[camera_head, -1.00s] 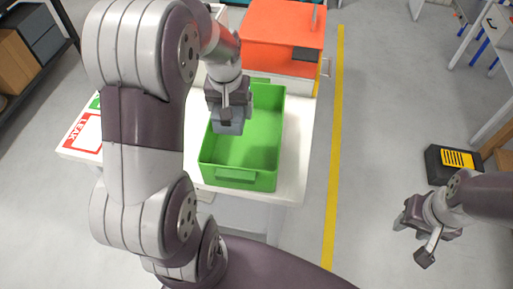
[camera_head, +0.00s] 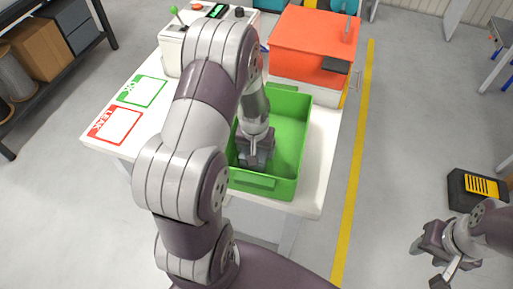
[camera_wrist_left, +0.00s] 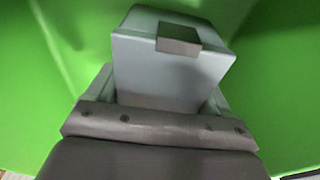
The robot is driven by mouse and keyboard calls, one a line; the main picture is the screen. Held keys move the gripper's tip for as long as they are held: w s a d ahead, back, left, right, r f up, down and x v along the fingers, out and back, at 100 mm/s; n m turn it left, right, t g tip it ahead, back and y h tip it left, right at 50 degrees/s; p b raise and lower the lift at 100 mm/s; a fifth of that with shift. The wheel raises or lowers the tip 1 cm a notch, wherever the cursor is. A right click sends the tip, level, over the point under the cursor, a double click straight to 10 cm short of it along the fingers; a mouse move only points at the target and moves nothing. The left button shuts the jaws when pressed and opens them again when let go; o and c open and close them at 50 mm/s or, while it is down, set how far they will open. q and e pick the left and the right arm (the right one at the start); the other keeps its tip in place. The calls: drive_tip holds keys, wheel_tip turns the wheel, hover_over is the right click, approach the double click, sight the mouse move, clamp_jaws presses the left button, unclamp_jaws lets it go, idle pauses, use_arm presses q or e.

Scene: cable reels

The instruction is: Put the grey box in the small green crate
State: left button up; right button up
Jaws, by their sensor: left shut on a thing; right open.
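The small green crate (camera_head: 290,135) stands on the white table below my left arm. My left gripper (camera_head: 256,160) is down inside the crate, near its left side. In the left wrist view the grey box (camera_wrist_left: 172,65) sits between the jaws of my left gripper (camera_wrist_left: 160,105), with green crate surface all around it. My left gripper is shut on the box. In the head view the box is mostly hidden by the gripper; whether it touches the crate floor I cannot tell. My right gripper (camera_head: 433,262) is open and empty over the floor at the lower right.
An orange-topped box (camera_head: 312,45) stands behind the crate. A white device (camera_head: 172,50) with a green lever and a display is at the table's back left. Marked red and green squares (camera_head: 118,126) are at the left. A black-yellow case (camera_head: 478,190) lies on the floor.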

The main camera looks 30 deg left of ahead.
use_arm(q)
drive_tip(key=o, duration=1)
drive_tip(key=shift+r, duration=0.4)
drive_tip(key=r, duration=0.3)
drive_tip(key=s+r, duration=0.1)
drive_tip(key=r, duration=0.3)
drive_tip(key=r+p, duration=0.1)
drive_tip(key=r, duration=0.2)
drive_tip(key=shift+s+d+r, duration=0.3)
drive_tip(key=shift+r, duration=0.1)
drive_tip(key=shift+m, duration=0.8)
drive_tip(key=d, duration=0.1)
drive_tip(key=s+d, duration=0.1)
drive_tip(key=s+d+r, duration=0.1)
drive_tip(key=d, duration=0.1)
drive_tip(key=shift+s+d, duration=0.1)
drive_tip(key=shift+s, duration=0.15)
drive_tip(key=s+d, duration=0.2)
drive_tip(key=s+d+m, duration=0.1)
drive_tip(key=s, duration=0.1)
drive_tip(key=s+d+m, duration=0.1)
drive_tip(key=s+d, duration=0.1)
drive_tip(key=shift+s+d+r+h, duration=0.1)
drive_tip(key=shift+d+r+h, duration=0.15)
drive_tip(key=shift+d+h, duration=0.1)
drive_tip(key=shift+a+f, duration=0.1)
drive_tip(key=shift+a, duration=0.05)
